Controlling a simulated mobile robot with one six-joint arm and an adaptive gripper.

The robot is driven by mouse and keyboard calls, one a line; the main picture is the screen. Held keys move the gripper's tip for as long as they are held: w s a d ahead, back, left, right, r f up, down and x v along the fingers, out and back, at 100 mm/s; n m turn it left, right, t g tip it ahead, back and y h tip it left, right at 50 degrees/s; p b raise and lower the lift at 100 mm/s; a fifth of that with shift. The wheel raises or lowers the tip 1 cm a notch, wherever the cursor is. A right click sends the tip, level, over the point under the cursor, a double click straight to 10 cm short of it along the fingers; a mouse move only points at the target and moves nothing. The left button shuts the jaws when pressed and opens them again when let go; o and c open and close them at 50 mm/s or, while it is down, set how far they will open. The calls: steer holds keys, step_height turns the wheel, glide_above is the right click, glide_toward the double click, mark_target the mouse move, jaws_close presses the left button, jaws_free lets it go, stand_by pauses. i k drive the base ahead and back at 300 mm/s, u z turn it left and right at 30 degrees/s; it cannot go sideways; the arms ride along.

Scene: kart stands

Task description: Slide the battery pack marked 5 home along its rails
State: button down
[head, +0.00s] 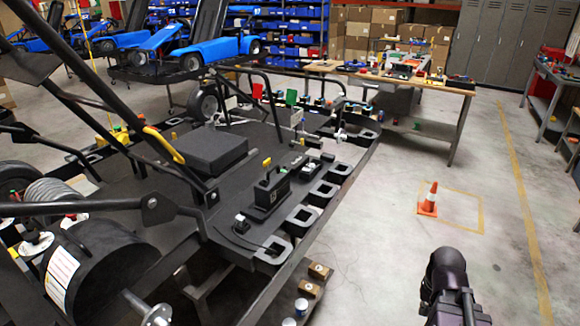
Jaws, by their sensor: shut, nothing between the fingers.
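A black battery pack (270,191) with a handle on top stands upright on the flat deck of the kart chassis (330,166), near its right side. A small pale mark shows on its face, too small for me to read as a 5. A yellow piece stands at its far end. I cannot make out the rails or tell how far along them the pack sits. A dark part of my arm (448,285) rises at the lower right, well apart from the pack. My gripper's fingers do not show.
A black tube frame and a large dark drum (100,270) crowd the left. A black box (212,150) lies behind the pack. An orange cone (428,200) stands on clear floor at the right. A workbench (425,88) with several small items is behind.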

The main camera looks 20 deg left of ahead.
mark_target(270, 190)
steer(key=u, duration=0.05)
steer(key=i, duration=1.45)
steer(key=u, duration=0.3)
